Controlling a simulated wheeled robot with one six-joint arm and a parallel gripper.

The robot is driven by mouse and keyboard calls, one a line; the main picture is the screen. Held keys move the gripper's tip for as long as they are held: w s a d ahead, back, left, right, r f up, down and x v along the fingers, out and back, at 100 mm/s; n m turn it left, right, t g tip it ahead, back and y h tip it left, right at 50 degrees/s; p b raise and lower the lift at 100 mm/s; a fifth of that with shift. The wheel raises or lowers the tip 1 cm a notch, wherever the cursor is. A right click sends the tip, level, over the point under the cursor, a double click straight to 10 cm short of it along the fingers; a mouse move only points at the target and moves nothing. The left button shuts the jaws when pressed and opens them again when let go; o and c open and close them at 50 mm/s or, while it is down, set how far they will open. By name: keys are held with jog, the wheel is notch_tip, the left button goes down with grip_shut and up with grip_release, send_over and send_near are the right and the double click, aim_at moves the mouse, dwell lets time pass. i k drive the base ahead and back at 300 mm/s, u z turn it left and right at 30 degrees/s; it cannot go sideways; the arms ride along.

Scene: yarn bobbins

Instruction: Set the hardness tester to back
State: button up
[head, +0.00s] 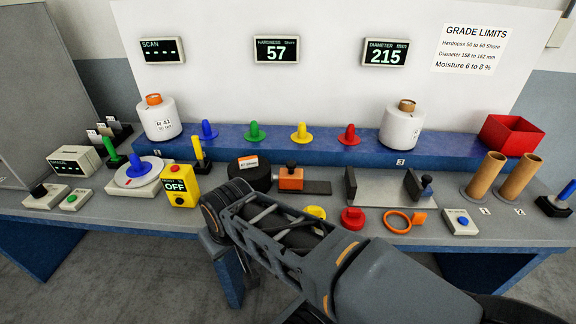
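A wall display labelled HARDNESS Shore (277,49) reads 57. On the bench below it, an orange block with a black knob (291,178) sits at the left part of a dark flat strip (318,187). This looks like the hardness tester, but no readable label on it confirms that. My arm comes from the lower right, and its far end is in front of the bench's front edge, left of and below the orange block. The fingers of my gripper cannot be made out clearly. Nothing shows it touching the orange block.
A black disc (249,175) is left of the orange block, and a yellow OFF box (180,185) is further left. A grey jaw fixture (388,188) stands to the right. White bobbins (158,118) and coloured pegs stand on the blue shelf (325,146) behind.

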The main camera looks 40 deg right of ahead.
aim_at(289, 178)
jog(key=z, duration=0.45)
jog(key=k, duration=0.95)
jog(key=u, duration=0.3)
jog(key=i, duration=1.3)
jog(key=z, duration=0.55)
